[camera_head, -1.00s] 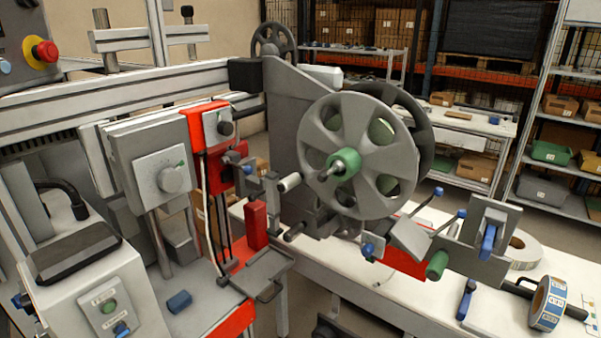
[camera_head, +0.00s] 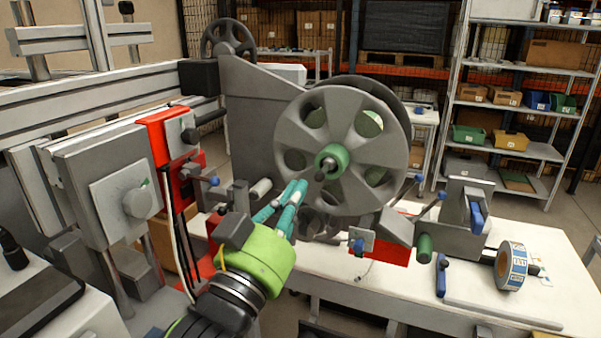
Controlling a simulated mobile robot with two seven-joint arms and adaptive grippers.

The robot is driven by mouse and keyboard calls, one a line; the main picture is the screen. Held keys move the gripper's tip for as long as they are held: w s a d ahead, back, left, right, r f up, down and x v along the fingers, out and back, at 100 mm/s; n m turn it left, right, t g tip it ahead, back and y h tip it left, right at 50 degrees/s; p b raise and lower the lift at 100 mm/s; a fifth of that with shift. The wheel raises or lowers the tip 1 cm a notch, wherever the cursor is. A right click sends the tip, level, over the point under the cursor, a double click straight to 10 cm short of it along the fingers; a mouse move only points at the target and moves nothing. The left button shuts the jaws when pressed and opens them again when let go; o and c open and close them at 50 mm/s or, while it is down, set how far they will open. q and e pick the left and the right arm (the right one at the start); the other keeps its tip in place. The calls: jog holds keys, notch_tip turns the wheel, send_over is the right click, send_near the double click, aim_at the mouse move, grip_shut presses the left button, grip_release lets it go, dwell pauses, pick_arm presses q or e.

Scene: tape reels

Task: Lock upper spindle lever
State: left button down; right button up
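The upper spindle carries a large grey spoked reel (camera_head: 364,110). At its centre is a green hub (camera_head: 336,158) with a short dark lever or shaft end (camera_head: 322,173) sticking out toward me; which way it is locked I cannot tell. My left gripper (camera_head: 298,190), with a lime-green body and teal fingers, reaches up from below. Its fingertips are just left of and below the hub, in front of the reel's lower left edge, and look apart from the lever. My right gripper is not in view.
A red and grey machine unit with a dial (camera_head: 136,199) stands close left of my arm. A blue and white label roll (camera_head: 511,266) is at the right on the white table (camera_head: 400,303).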

pick_arm(q)
jog(key=shift+s+r, duration=0.3)
jog(key=shift+r, duration=0.1)
jog(key=shift+d, duration=0.15)
notch_tip(320, 180, up, 4)
jog(key=p, duration=0.4)
send_over(324, 171)
jog(key=s, duration=0.3)
jog(key=f, duration=0.2)
jog(key=a+f, duration=0.1)
jog(key=f, duration=0.1)
jog(key=shift+w+a+f+p, duration=0.1)
jog(key=shift+a+f+p, duration=0.05)
jog(key=shift+f+p, duration=0.25)
